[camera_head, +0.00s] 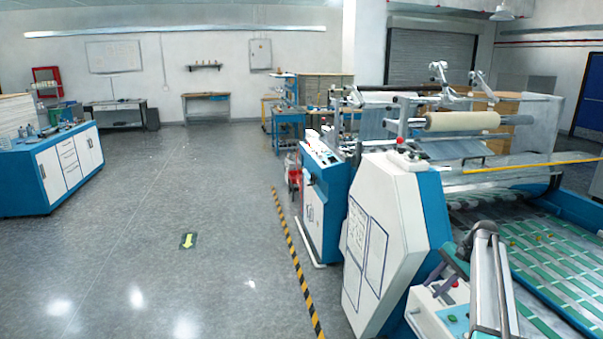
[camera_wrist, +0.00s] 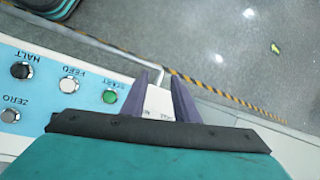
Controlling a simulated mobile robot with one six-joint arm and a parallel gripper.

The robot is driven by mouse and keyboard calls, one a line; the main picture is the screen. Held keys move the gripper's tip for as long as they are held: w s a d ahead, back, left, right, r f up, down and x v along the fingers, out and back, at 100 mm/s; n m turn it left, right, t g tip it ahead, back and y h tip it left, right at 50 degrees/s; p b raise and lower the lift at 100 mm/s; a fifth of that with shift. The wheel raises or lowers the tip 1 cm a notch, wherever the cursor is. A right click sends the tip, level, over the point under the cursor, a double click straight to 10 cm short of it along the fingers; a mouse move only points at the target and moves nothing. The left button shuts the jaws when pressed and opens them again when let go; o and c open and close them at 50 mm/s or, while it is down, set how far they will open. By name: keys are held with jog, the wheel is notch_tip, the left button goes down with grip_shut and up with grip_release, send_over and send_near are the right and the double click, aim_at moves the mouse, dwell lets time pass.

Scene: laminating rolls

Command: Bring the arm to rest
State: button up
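My gripper (camera_wrist: 158,88) has two purple fingers that stand apart, with only the pale surface of a machine panel showing between them. In the head view my gripper (camera_head: 451,264) is at the lower right, over the control box of the laminating machine. In the wrist view the control panel (camera_wrist: 38,62) lies to the left of the fingers. It carries a green START button (camera_wrist: 110,96), a white FEED button (camera_wrist: 69,84), a black HALT button (camera_wrist: 21,70) and a ZERO button (camera_wrist: 10,115). I cannot tell whether the fingers touch the panel.
The laminating machine (camera_head: 385,240) fills the right side, with a pale roll (camera_head: 462,121) and a green-striped bed (camera_head: 555,262). A black-and-yellow floor line (camera_head: 297,262) runs beside it. A blue-and-white cabinet (camera_head: 50,175) stands at the left. The floor between is open.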

jog(key=s+a+f+n+g+b, duration=0.1)
jog(key=s+a+f+g, duration=0.1)
jog(key=s+a+f, duration=0.75)
jog(key=s+a+f+n+g+b, duration=0.15)
jog(key=s+a+f, duration=0.4)
jog(key=f, duration=0.75)
jog(key=s+a+f+n+g+b, duration=0.15)
jog(key=s+a+f, duration=0.35)
jog(key=a+f, duration=0.55)
jog(key=s+a+f+n+g+h+b, duration=0.1)
jog(key=s+a+f, duration=0.2)
jog(key=s+f, duration=0.45)
jog(key=s+a+f+n+g+h+b, duration=0.2)
jog(key=s+f, duration=0.3)
jog(key=s, duration=0.6)
jog(key=s+d+f+n+h, duration=0.2)
jog(key=s+n, duration=0.3)
jog(key=s, duration=0.7)
jog(key=shift+d+t, duration=0.4)
jog(key=shift+s+r, duration=0.1)
